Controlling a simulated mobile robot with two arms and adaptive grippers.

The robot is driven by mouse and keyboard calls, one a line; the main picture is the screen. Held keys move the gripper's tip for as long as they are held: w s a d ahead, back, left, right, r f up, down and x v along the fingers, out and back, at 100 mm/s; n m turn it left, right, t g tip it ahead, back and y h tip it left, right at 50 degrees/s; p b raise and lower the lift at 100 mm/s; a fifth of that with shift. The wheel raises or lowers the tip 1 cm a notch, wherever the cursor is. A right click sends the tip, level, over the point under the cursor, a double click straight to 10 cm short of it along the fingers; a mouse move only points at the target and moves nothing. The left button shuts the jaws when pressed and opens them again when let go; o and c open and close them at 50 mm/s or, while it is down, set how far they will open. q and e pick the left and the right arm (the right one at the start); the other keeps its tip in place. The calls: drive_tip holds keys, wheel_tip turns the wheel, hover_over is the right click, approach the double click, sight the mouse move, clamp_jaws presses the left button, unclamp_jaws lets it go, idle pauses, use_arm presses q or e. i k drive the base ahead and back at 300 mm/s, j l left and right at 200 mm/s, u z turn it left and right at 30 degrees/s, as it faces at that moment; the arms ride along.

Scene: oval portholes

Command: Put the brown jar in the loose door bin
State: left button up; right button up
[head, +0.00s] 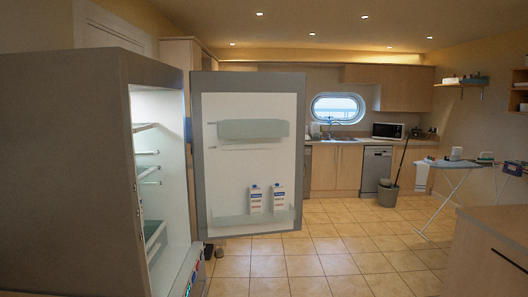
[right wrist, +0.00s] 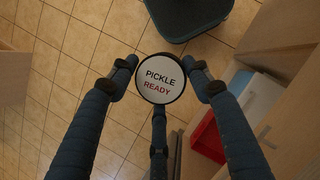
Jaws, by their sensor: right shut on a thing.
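In the head view the fridge door (head: 250,170) stands open, inner side facing me. It has an upper bin (head: 253,129) and a lower bin (head: 235,221) with two white-and-blue cartons. I cannot tell which bin is loose. Neither gripper shows in the head view.
The open fridge (head: 90,170) fills the left. A counter (head: 495,235) stands at the near right, an ironing board (head: 455,164) behind it. A bucket (head: 388,193) stands farther back. The tiled floor (head: 320,255) in the middle is clear. A red container (right wrist: 208,138) shows in the wrist view.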

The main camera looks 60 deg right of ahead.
sight(251, 136)
drive_tip(key=i+l+z, duration=0.15)
drive_tip(key=l+z, duration=0.15)
drive_tip(key=z, duration=0.15)
drive_tip(key=i+l+z, duration=0.2)
drive_tip(key=z, duration=0.25)
drive_tip(key=i+l+z, duration=0.25)
drive_tip(key=z, duration=0.2)
